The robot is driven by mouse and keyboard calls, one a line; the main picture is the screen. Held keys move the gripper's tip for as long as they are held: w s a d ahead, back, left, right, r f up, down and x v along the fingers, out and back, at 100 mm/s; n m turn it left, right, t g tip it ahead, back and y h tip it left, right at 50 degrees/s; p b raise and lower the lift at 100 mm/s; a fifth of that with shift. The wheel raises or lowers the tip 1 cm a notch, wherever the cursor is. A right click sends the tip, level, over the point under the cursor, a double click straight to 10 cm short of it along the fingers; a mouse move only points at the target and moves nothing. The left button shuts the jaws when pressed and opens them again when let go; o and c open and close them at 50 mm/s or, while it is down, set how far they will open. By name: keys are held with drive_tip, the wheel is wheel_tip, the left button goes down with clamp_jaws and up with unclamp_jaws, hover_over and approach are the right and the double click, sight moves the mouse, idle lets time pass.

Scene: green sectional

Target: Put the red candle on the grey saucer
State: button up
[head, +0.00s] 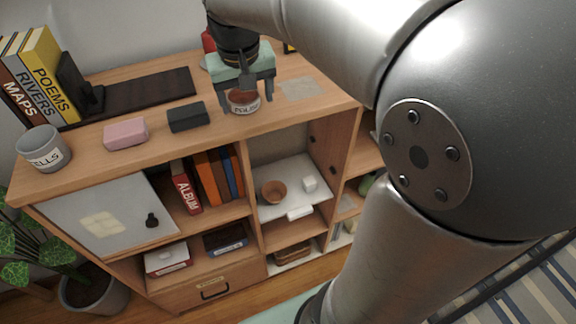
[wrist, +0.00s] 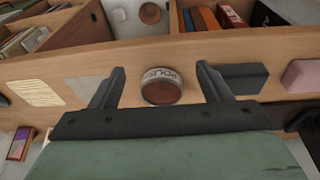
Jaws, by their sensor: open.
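A red upright thing (head: 208,42), which looks like the red candle, stands at the back of the shelf top in the head view, partly hidden by my arm. A pale grey edge (head: 204,63) shows at its foot; I cannot tell whether it is the saucer. My gripper (head: 246,99) is open and points down over the shelf top, right of and in front of the red thing. A round tin labelled POLISH (head: 243,103) with a reddish-brown top lies between its fingers, with gaps in the wrist view (wrist: 161,88). I cannot tell whether the fingers reach down beside it.
A dark box (head: 188,117), a pink block (head: 126,133) and a grey labelled mug (head: 43,148) stand along the front edge to the left. A flat pale square (head: 300,88) is right of the tin.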

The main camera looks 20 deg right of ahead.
drive_tip(key=s+f, duration=0.5)
drive_tip(key=s, duration=0.4)
drive_tip(key=s+f+g, duration=0.1)
drive_tip(key=s+f, duration=0.5)
drive_tip(key=s, duration=0.3)
drive_tip(key=shift+s+d+n+y, duration=0.2)
drive_tip(key=shift+d+n+y, duration=0.05)
drive_tip(key=shift+n+y, duration=0.15)
idle(0.4)
